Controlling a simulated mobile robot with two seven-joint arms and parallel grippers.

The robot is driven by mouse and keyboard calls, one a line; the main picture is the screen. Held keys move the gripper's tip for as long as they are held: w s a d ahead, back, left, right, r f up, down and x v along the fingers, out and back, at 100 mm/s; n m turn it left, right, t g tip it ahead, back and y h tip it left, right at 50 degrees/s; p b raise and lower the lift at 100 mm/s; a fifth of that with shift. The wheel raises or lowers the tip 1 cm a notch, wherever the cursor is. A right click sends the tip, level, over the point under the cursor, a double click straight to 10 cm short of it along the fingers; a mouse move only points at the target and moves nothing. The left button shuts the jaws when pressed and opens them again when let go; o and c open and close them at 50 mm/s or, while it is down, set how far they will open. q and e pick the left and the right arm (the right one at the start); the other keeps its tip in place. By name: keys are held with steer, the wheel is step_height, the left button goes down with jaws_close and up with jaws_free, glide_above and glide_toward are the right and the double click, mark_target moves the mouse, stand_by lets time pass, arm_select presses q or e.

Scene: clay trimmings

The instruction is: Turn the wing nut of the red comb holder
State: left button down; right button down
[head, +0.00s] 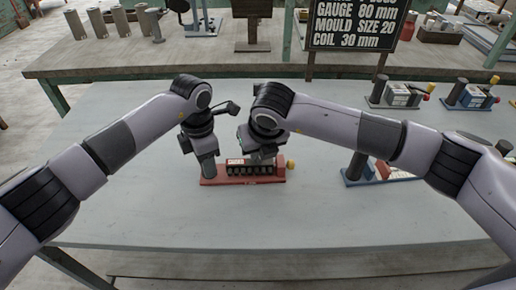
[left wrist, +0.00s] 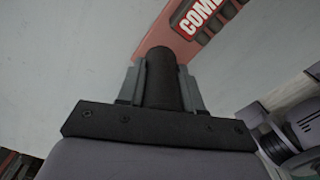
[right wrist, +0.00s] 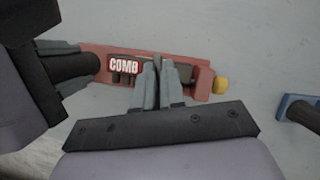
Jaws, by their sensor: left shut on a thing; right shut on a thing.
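The red comb holder (head: 218,181) lies on the grey-white table. My left gripper (head: 204,150) is shut around the dark upright post (left wrist: 160,80) at the holder's left end. My right gripper (head: 262,158) is over the right half of the holder, its fingers (right wrist: 157,82) nearly together. It is shut on a small piece there, apparently the wing nut, which the fingers mostly hide.
A blue holder (head: 352,178) stands to the right, partly behind my right arm. More holders (head: 398,95) stand at the back right. A dark sign (head: 357,25) rises at the table's back edge. The table in front of the red holder is clear.

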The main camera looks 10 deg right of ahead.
steer(key=shift+m, duration=0.4)
steer(key=c, duration=1.2)
jaws_free()
steer(key=shift+r, duration=0.15)
steer(key=v, duration=1.1)
steer(key=shift+s+r, duration=0.3)
steer(key=shift+r, duration=0.05)
arm_select(q)
steer(key=c, duration=0.7)
jaws_free()
steer(key=shift+o, duration=0.2)
steer(key=shift+r, duration=0.15)
